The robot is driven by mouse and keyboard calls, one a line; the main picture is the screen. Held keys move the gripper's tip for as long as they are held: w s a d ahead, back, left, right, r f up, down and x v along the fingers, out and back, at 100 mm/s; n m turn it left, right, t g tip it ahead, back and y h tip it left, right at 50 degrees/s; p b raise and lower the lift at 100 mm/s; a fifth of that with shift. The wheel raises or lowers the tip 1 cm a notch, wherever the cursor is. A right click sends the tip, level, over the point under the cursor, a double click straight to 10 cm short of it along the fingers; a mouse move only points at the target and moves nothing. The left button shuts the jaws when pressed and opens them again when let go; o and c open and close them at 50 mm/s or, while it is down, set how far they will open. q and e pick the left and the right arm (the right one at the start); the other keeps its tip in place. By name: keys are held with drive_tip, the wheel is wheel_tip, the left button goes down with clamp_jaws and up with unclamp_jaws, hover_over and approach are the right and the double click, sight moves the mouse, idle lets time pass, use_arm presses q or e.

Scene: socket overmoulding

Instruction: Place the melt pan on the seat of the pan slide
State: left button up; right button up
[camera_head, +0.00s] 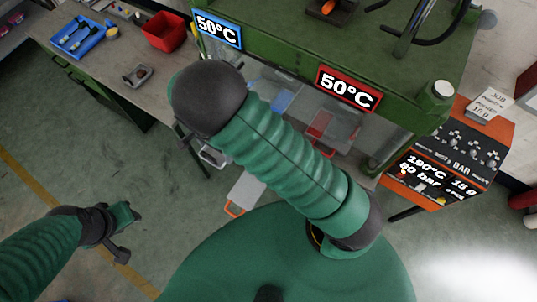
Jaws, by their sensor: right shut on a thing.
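My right arm crosses the middle of the head view, and its dark rounded joint hides much of the area behind it. My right gripper (196,148) shows only in part below that joint. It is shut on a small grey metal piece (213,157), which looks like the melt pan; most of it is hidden. A pale flat plate with an orange-edged end (245,192) lies below the press, partly behind my arm. It may be the pan slide; its seat is not clearly visible. My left gripper (124,232) is at the lower left, away from these things and apparently empty.
The green press (290,55) carries blue (218,30) and red (348,88) 50°C displays. On the bench (110,66) are a blue tray (82,37), a red bin (164,31) and a small grey dish (137,76). An orange-black control box (455,155) stands right.

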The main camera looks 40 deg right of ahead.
wheel_tip(320, 180, down, 14)
drive_tip(key=b, duration=1.2)
drive_tip(key=s+d, duration=0.1)
drive_tip(key=d, duration=0.4)
drive_tip(key=s+d+f, duration=0.1)
drive_tip(key=s+d, duration=0.1)
drive_tip(key=d, duration=0.2)
drive_tip(key=s+d+p, duration=0.1)
drive_tip(key=s+d, duration=0.1)
drive_tip(key=d, duration=0.3)
drive_tip(key=shift+s+d+f, duration=0.25)
drive_tip(key=shift+d, duration=0.1)
drive_tip(key=f, duration=0.3)
drive_tip(key=shift+s+d+f, duration=0.1)
drive_tip(key=shift+s, duration=0.1)
drive_tip(key=shift+w+f, duration=0.15)
drive_tip(key=shift+f, duration=0.15)
drive_tip(key=o, duration=1.5)
drive_tip(key=shift+c, duration=0.2)
